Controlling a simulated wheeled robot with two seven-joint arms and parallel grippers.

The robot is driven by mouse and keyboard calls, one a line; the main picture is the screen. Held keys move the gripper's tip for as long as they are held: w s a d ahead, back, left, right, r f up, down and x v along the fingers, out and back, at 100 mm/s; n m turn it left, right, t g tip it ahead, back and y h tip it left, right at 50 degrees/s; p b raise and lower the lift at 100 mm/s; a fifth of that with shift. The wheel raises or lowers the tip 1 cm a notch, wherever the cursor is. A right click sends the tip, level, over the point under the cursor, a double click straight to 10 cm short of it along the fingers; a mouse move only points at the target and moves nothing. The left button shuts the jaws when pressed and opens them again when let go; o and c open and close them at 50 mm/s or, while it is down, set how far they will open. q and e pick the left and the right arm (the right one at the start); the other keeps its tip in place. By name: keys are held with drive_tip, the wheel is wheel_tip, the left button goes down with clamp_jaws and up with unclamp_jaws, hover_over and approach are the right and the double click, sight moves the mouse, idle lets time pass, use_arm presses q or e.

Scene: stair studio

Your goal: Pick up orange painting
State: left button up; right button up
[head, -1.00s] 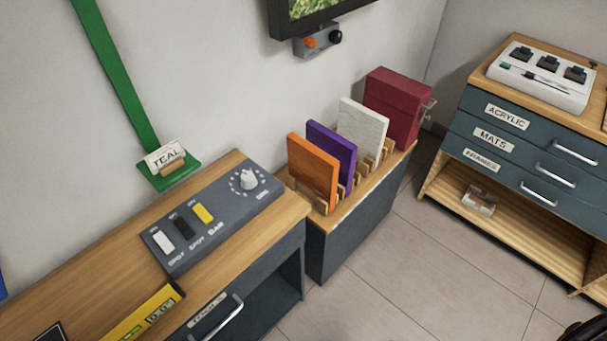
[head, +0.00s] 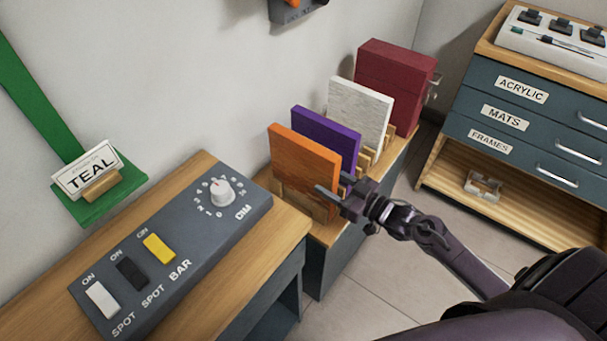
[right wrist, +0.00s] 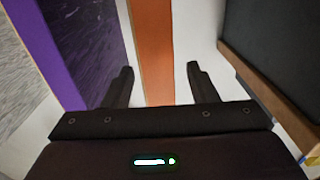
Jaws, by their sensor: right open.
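The orange painting (head: 303,165) stands upright in the wooden slotted rack, first in the row. My right gripper (head: 335,186) is open at its right-hand edge, with one finger showing in front of the orange face. In the right wrist view the orange painting (right wrist: 152,45) shows as an upright edge between the two open fingers of my right gripper (right wrist: 160,75). I cannot tell whether either finger touches it. My left gripper is not in view.
A purple panel (head: 325,132), a white panel (head: 358,110) and a dark red box (head: 395,75) stand behind the orange painting. A grey switch panel (head: 190,240) lies on the left bench. A drawer cabinet (head: 480,105) stands at the right.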

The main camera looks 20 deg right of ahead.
sight(320, 178)
drive_tip(key=x, duration=0.3)
drive_tip(key=shift+w+a+f, duration=0.15)
drive_tip(key=shift+w+a, duration=0.05)
drive_tip(key=shift+w, duration=0.15)
clamp_jaws()
